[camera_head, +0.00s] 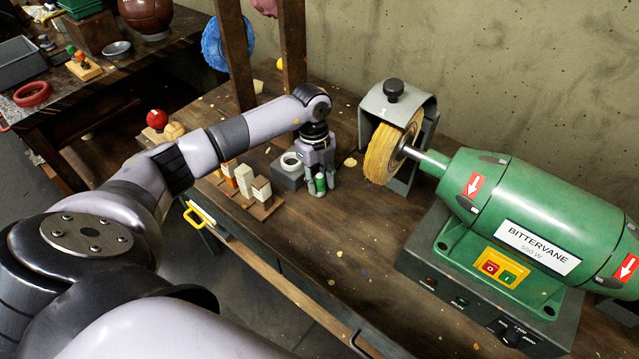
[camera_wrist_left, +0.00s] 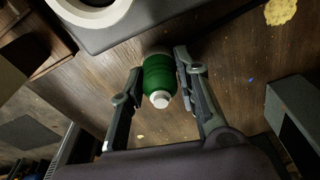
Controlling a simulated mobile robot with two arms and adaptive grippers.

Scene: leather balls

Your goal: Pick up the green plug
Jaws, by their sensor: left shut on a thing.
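The green plug (camera_head: 320,183) is a small green cylinder with a pale end, on the wooden workbench (camera_head: 330,235) or just above it; I cannot tell which. In the left wrist view the green plug (camera_wrist_left: 160,76) sits between the two fingers, its white tip facing the camera. My left gripper (camera_head: 317,187) points down and is shut on the plug. The left gripper's fingers also show in the left wrist view (camera_wrist_left: 158,85), one on each side of it. My right gripper is not in view.
A grey block with a white ring (camera_head: 290,162) stands just left of the gripper. A wooden tray (camera_head: 266,209) with several pale blocks lies further left. A green grinder (camera_head: 540,215) with a yellow buffing wheel (camera_head: 383,154) stands to the right. The bench front is mostly clear.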

